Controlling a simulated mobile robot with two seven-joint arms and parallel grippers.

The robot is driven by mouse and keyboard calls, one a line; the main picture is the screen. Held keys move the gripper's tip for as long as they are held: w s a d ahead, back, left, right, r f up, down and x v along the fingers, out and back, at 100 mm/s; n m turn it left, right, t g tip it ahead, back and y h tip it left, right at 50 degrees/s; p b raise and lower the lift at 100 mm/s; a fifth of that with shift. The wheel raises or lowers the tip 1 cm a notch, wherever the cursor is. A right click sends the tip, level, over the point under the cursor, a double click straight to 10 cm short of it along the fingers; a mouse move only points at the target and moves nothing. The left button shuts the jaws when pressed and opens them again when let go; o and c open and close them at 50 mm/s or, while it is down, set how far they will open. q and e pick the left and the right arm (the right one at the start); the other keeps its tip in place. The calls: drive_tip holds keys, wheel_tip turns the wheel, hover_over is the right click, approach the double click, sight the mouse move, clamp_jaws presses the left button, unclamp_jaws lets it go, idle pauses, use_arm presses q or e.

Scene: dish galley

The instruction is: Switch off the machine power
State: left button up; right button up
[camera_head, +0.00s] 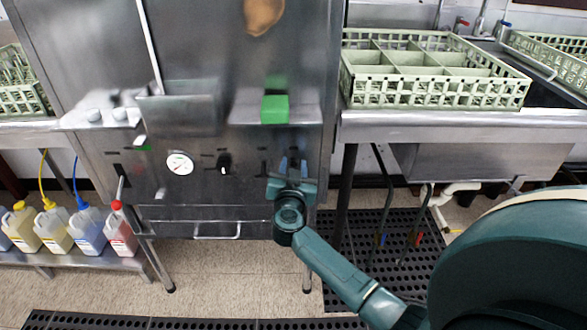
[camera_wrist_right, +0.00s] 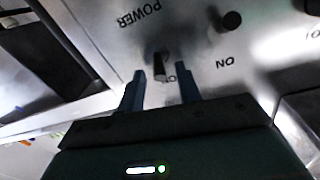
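The machine (camera_head: 190,209) is a steel cabinet with a gauge and controls on its front panel. My right gripper (camera_head: 292,163) is at the right end of that panel, fingers pointing at it. In the right wrist view the power switch (camera_wrist_right: 160,66) is a small dark lever below an upside-down POWER label (camera_wrist_right: 139,14). My right gripper (camera_wrist_right: 163,82) is open there, one finger to each side of the lever, with gaps visible. An ON label (camera_wrist_right: 225,62) is to the right. Another label near the lever is partly hidden. My left gripper is not in view.
A dark knob (camera_head: 224,163) and a round gauge (camera_head: 180,163) are left of the gripper. A drawer-like handle (camera_head: 217,236) is below. A green block (camera_head: 274,109) is above. Dish racks (camera_head: 440,95) stand on the counter at right. Coloured jugs (camera_head: 90,230) stand lower left.

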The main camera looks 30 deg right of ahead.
clamp_jaws()
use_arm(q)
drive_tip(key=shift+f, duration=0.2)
